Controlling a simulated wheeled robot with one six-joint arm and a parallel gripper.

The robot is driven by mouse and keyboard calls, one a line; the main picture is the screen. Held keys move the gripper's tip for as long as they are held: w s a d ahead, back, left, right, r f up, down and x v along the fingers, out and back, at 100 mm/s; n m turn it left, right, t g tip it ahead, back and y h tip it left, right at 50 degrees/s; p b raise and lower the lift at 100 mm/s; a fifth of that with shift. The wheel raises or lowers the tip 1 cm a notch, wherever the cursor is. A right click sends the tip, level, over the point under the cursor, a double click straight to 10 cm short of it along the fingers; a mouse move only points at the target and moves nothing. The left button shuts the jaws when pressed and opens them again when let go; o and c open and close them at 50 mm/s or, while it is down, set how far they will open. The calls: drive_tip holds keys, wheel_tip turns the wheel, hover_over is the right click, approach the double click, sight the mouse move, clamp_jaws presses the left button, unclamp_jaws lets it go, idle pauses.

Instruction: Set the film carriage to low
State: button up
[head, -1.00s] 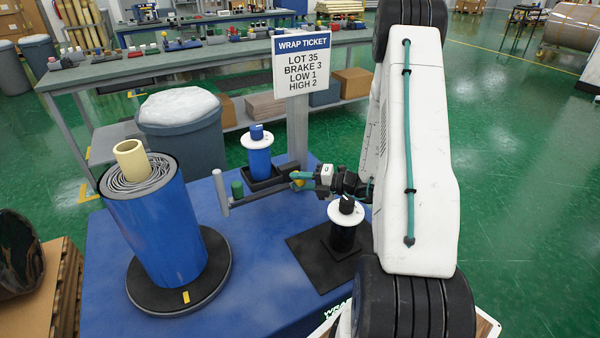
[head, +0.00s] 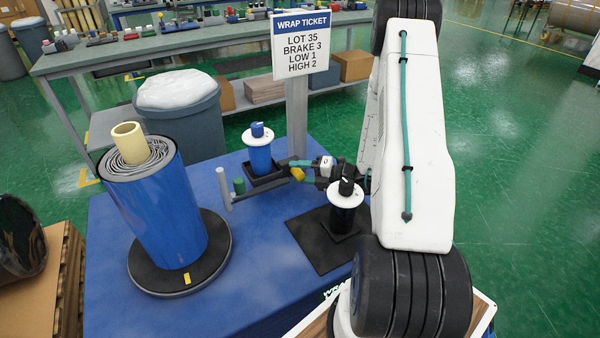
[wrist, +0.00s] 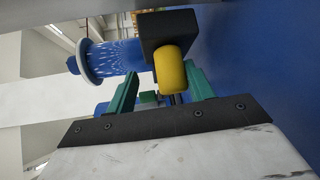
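The film carriage (head: 262,187) looks like a dark arm low on a grey mast (head: 297,118), with a grey rod and a green cylinder at its left end. A yellow knob (head: 298,174) sits near the mast; in the wrist view the yellow knob (wrist: 170,71) projects from a black block. My gripper (head: 297,164) is at the knob. In the wrist view my gripper (wrist: 160,82) has its green fingers apart, with the knob between them, nearer the right finger. Contact cannot be told. The carriage's height marks are not visible.
A blue-wrapped roll (head: 152,212) stands on a black turntable (head: 215,262) at left. A blue dial post (head: 260,155) stands behind the carriage, a black dial post (head: 345,212) beside my arm. The sign (head: 300,45) reads lot 35, brake 3, low 1, high 2.

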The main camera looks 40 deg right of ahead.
drive_tip(key=v, duration=0.7)
drive_tip(key=shift+s+d+r, duration=0.1)
drive_tip(key=shift+s+d, duration=0.15)
drive_tip(key=shift+s, duration=0.05)
drive_tip(key=s+a+r+n+g+y, duration=0.1)
drive_tip(key=s+a+r+n+g, duration=0.1)
drive_tip(key=a+r+n+g, duration=0.65)
drive_tip(key=s+a+r+n+g+y, duration=0.1)
drive_tip(key=s+a+r+n+g, duration=0.25)
drive_tip(key=a+r+n, duration=0.9)
drive_tip(key=s+a+r+n+h, duration=0.2)
drive_tip(key=s+r+n+h, duration=0.2)
drive_tip(key=s+n, duration=0.3)
drive_tip(key=s+a+r+n+h, duration=0.2)
drive_tip(key=s+n+h, duration=0.5)
drive_tip(key=n, duration=1)
drive_tip(key=shift+s+a+r+n, duration=0.25)
drive_tip(key=shift+s+r+n, duration=0.15)
drive_tip(key=shift+s+r, duration=0.45)
